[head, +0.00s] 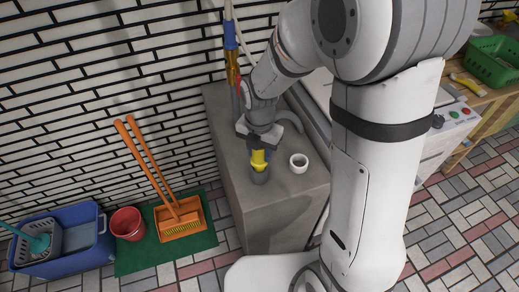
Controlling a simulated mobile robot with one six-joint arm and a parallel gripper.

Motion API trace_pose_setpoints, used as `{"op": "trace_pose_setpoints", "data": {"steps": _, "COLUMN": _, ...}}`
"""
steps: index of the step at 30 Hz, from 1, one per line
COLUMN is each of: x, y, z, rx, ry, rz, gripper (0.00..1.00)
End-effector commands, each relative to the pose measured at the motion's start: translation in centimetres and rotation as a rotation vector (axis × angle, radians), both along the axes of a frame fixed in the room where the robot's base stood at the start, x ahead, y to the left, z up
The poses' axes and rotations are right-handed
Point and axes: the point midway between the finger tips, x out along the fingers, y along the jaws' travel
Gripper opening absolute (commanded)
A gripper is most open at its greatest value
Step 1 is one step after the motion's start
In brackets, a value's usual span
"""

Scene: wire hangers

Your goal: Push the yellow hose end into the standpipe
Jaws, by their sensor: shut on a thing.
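The yellow hose end (259,159) is upright below my gripper (260,148), which is shut on it. The grey standpipe (260,177) stands on the grey block's top, near its front edge. The hose end is directly over the standpipe in this view, and its lower edge meets or overlaps the pipe's top. I cannot tell whether it touches or is inside the mouth. My gripper and wrist hide the upper part of the hose end.
A white cup-like ring (299,163) stands close to the right of the standpipe on the grey block (285,215). A curved grey pipe (291,118) lies behind. A blue-and-orange fitting (231,55) hangs by the wall. An orange dustpan (181,218) and red bucket (127,223) are left.

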Motion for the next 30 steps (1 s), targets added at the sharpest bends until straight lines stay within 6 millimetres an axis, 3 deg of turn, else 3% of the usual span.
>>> {"op": "trace_pose_setpoints", "data": {"steps": 30, "x": 0.0, "y": 0.0, "z": -2.1, "rx": 0.0, "ry": 0.0, "rz": 0.0, "gripper": 0.0}}
